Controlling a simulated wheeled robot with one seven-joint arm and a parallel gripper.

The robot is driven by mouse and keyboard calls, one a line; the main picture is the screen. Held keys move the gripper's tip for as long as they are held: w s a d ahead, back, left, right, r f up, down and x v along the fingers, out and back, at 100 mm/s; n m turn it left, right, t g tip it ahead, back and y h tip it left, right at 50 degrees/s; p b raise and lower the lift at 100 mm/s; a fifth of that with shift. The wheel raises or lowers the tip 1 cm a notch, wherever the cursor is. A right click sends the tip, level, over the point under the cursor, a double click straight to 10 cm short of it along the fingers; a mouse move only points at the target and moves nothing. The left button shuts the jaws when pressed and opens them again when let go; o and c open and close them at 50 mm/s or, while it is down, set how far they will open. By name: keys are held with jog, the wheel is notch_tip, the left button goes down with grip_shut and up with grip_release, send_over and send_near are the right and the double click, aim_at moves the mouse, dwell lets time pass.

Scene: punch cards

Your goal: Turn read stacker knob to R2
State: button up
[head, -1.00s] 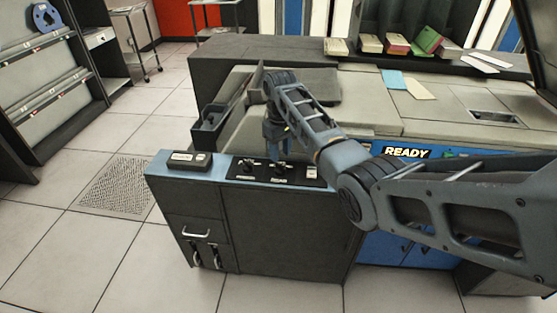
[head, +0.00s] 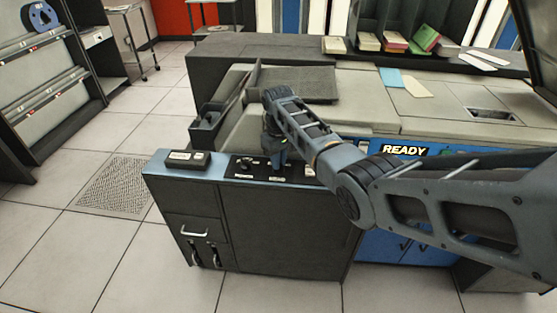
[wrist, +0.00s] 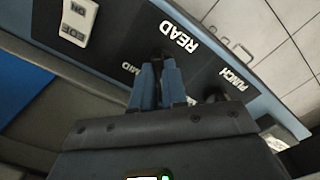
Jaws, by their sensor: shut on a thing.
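My gripper (head: 276,163) points down at the black control panel (head: 240,174) on top of the dark cabinet. In the wrist view my gripper (wrist: 160,72) is shut on the dark read stacker knob (wrist: 160,53), beside the white READ label (wrist: 180,37). The fingers cover most of the knob, so I cannot tell its pointer position. The punch knob (head: 247,162) stands to the left on the same panel, apart from the gripper. A partly covered label ending in "MID" (wrist: 131,69) lies near the fingers.
A small dark box with a pale label (head: 187,158) sits on the cabinet's left end. An ON/OFF switch (wrist: 77,22) is on the panel's other side. A dark tray (head: 208,122) rises behind the panel. Floor is open in front and left.

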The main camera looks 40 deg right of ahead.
grip_shut()
jog(key=shift+m, duration=0.3)
jog(key=m+p, duration=0.1)
jog(key=m, duration=0.1)
jog(key=shift+m, duration=0.3)
jog(key=m, duration=0.5)
jog(key=shift+p, duration=0.4)
jog(key=shift+m, duration=0.4)
jog(key=o, duration=0.6)
grip_release()
